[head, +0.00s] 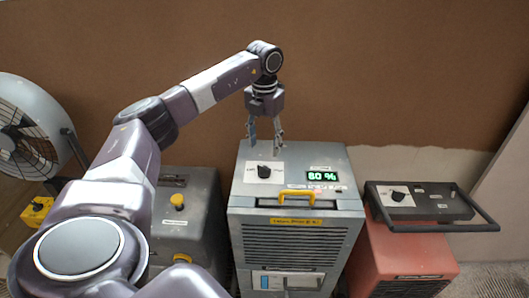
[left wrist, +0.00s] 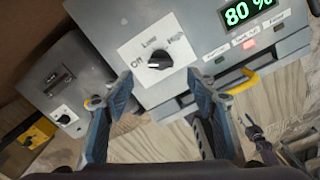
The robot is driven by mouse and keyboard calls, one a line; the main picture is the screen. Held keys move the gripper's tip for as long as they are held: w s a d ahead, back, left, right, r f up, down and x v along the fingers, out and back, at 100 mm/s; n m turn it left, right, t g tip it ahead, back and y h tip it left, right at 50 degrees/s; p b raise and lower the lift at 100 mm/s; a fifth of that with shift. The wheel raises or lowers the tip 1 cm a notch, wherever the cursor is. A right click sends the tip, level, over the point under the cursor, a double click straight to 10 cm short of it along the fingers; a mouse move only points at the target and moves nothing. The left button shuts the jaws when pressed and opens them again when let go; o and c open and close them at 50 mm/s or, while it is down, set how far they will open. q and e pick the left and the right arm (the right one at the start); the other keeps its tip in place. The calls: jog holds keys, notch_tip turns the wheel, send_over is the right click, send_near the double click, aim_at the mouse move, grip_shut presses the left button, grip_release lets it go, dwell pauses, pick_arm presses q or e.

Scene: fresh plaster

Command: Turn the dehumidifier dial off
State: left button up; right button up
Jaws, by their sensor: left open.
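The dehumidifier is a grey box (head: 247,205) with a yellow handle, a front grille and a green "80 %" display (head: 322,176). Its black dial (head: 265,171) sits on a white plate on the top, left of the display. In the left wrist view the dial (left wrist: 158,60) has the labels Off, Low and High around it; I cannot tell surely which one it points at. My left gripper (head: 266,140) is open and empty, pointing down above the dial's plate. In the left wrist view its fingertips (left wrist: 158,82) are apart, on either side below the dial.
A darker grey unit with a yellow knob (head: 177,201) stands on the left. A red unit (head: 405,255) with a black dial panel and bar handle stands on the right. A fan (head: 25,125) and a yellow box (head: 37,212) are at far left. A brown wall rises behind.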

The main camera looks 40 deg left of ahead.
pick_arm(q)
jog(key=shift+r, duration=1.7)
